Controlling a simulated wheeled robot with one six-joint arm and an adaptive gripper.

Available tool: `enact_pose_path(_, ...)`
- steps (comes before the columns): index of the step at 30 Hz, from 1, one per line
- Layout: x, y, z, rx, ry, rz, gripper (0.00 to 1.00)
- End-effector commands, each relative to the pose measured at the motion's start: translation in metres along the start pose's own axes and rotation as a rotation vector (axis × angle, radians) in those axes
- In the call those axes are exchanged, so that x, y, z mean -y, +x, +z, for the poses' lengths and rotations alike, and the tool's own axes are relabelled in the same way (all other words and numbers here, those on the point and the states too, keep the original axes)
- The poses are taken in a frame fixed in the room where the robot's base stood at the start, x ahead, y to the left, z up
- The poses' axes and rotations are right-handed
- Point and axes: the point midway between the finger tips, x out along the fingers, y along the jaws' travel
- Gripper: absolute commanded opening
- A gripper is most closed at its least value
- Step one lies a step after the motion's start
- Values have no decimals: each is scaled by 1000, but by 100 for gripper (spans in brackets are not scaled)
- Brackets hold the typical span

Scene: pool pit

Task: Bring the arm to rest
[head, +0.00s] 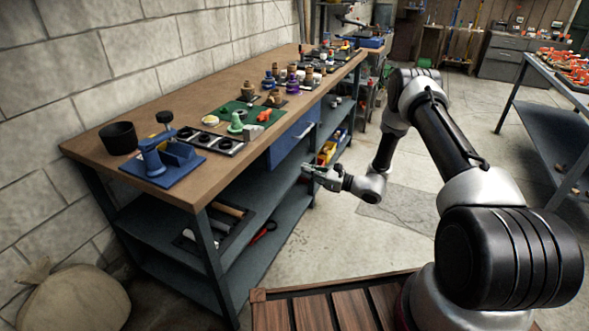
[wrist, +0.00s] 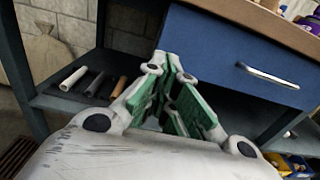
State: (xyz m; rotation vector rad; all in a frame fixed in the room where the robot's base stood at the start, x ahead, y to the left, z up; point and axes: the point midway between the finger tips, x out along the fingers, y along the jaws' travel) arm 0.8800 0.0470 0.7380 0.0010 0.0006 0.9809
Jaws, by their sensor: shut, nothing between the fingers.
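My gripper (head: 308,172) is at the end of my arm, in front of the long workbench, a little below the level of its top. In the wrist view my gripper (wrist: 180,90) points toward the bench's front, with its green-padded fingers shut and nothing between them. My arm is bent out over the floor, between the bench and my base. The blue drawer (head: 292,140) of the bench is behind the gripper, and it fills the upper right of the wrist view (wrist: 235,60). I cannot tell the exact gap between gripper and bench.
The wooden bench top (head: 200,190) carries a blue fixture (head: 155,165), a black bowl (head: 118,137), a green mat (head: 228,108) and several small parts. Lower shelves hold rollers and bins. A sack (head: 75,300) lies at lower left. Another table (head: 545,105) stands right. Floor between is open.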

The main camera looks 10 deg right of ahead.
Motion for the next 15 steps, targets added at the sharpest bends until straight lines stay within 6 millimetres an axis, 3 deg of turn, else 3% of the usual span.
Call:
enact_pose_path(5, -8, -13, -9, -38, -29, 31, 0)
enact_pose_path(8, -33, -24, -24, -93, -38, 108, 0)
enact_pose_path(12, -82, -52, -44, -183, -41, 260, 0)
enact_pose_path(15, -116, -79, -33, -249, -93, 416, 0)
